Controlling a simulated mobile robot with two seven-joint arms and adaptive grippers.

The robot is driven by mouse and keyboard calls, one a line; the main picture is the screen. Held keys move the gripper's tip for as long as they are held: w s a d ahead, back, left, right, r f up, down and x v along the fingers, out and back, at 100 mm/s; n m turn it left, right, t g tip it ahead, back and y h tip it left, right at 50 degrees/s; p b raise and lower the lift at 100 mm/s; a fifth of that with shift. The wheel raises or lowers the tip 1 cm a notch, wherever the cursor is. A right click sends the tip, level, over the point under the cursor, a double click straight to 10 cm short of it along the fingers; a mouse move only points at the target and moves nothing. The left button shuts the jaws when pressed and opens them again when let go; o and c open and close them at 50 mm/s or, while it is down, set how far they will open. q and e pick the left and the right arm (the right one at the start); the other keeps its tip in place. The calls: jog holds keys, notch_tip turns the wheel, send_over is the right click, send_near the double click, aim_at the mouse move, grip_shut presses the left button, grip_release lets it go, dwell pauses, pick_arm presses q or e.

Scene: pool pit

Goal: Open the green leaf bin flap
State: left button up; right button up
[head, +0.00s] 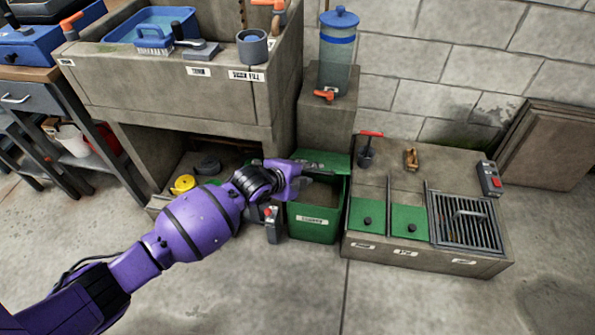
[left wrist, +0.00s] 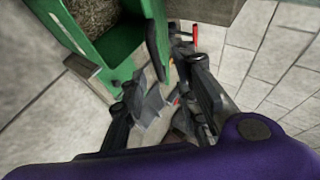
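The green leaf bin (head: 313,228) stands on the floor between the stone sink unit and a low concrete block. Its top is open in the head view, with brown contents showing inside. The green flap (head: 333,160) is at the back of the opening, raised, partly hidden by my gripper. My left gripper (head: 308,181) is over the bin's back left, close to the flap; I cannot tell whether it touches. In the left wrist view, the bin (left wrist: 100,45) is at the upper left, and the fingers (left wrist: 163,92) are spread with nothing clearly between them. My right gripper is not in view.
The concrete block, with green panels (head: 368,210) and a metal grate (head: 465,220), stands right of the bin. A pedestal with a blue-lidded canister (head: 337,60) is behind it. A grey box with a red button (head: 271,222) is at its left. The floor in front is clear.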

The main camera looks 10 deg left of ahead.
pick_arm(q)
jog(key=v, duration=0.5)
jog(key=shift+s+a+r, duration=0.15)
jog(key=shift+s, duration=0.15)
